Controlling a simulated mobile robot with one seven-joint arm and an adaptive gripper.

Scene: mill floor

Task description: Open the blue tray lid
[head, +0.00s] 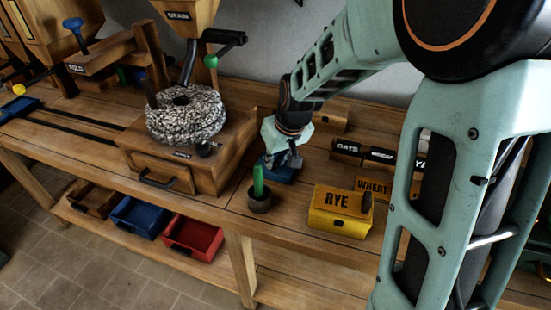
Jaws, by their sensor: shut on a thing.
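My gripper (286,161) is at the middle of the bench, pointing down, right of the millstone. It is shut on the lid of a small blue tray (279,175). My gripper hides much of this tray, and I cannot tell whether the lid is raised or which part of it the fingers hold.
A dark cup with a green handle (259,190) stands just in front of the blue tray. A yellow RYE box (340,211) is to the right, with a WHEAT box (373,187) behind it. The millstone (187,115) stands left. Open blue (121,226) and red (205,251) bins are below.

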